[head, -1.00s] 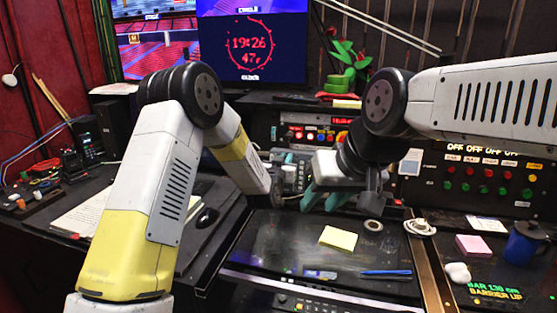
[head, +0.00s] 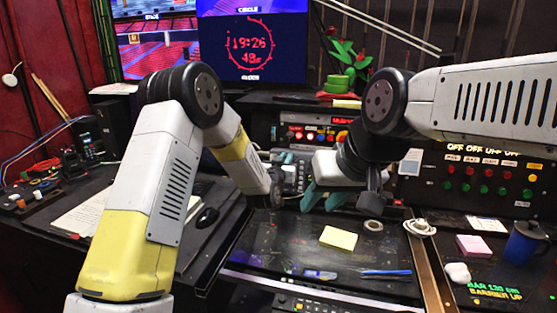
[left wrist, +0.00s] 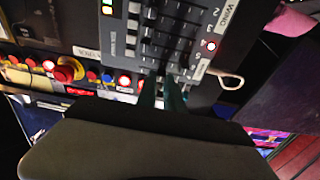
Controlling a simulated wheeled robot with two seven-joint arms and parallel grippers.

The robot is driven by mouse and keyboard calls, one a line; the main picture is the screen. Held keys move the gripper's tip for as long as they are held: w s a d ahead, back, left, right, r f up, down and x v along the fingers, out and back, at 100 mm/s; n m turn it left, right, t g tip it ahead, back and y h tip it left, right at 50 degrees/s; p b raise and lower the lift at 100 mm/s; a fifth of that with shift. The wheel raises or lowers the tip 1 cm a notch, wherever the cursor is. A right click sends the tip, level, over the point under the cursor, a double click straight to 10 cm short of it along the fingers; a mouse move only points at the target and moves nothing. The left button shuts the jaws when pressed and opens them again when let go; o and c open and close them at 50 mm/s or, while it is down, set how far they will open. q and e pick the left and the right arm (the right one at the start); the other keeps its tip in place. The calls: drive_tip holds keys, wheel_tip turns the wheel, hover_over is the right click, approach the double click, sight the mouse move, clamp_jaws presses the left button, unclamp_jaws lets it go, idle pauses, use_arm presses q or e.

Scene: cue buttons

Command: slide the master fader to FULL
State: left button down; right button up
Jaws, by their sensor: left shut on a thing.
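My right gripper (head: 325,197) is open and empty above the desk, in front of the console.
A red mushroom button (left wrist: 68,70) and several lit buttons stand beside the console. On the desk are a yellow note pad (head: 338,238), a tape roll (head: 373,225) and a blue pen (head: 386,272). A blue mug (head: 525,243) stands at the right.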

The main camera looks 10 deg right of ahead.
sight(279, 153)
use_arm(q)
drive_tip(key=shift+a, duration=0.1)
drive_tip(key=shift+w+a, duration=0.35)
drive_tip(key=shift+a, duration=0.4)
drive_tip(key=shift+w+a, duration=0.35)
drive_tip(key=shift+a, duration=0.4)
drive_tip(key=c, duration=1.4)
unclamp_jaws()
drive_tip(key=shift+c, duration=0.2)
drive_tip(key=v, duration=0.7)
drive_tip(key=shift+s+a, duration=0.2)
drive_tip(key=shift+s, duration=0.2)
